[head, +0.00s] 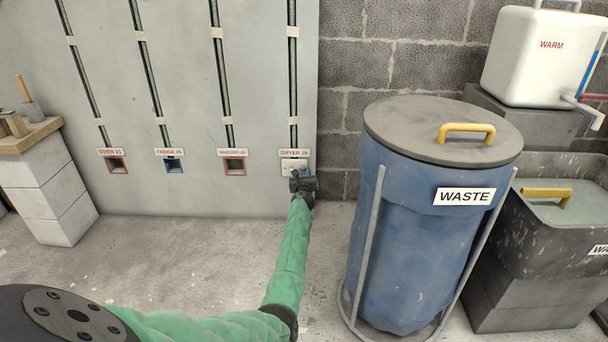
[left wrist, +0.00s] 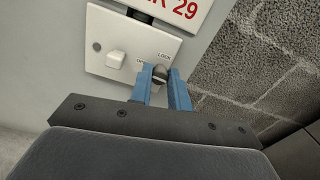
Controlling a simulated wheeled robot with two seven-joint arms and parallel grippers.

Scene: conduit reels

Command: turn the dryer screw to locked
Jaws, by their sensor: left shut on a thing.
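The white dryer plate (head: 294,165) sits low on the grey wall panel, under the red-lettered dryer label (head: 294,152). In the left wrist view the plate (left wrist: 140,42) carries a white rocker switch (left wrist: 116,60) and small OPEN and LOCK marks. The dark, rounded dryer screw (left wrist: 160,73) is at the plate's lower right, between the marks. My left gripper (head: 301,182) is at the plate, its blue fingers (left wrist: 164,82) shut on the screw. The fingers partly cover the screw and the OPEN mark, so I cannot tell its exact turn. My right gripper is not in view.
Sockets for the oven (head: 116,166), fridge (head: 173,166) and another unit (head: 235,166) line the panel to the left. A blue waste bin (head: 400,220) in a metal frame stands close to the right of my arm. The floor (head: 190,260) in front of the panel is clear.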

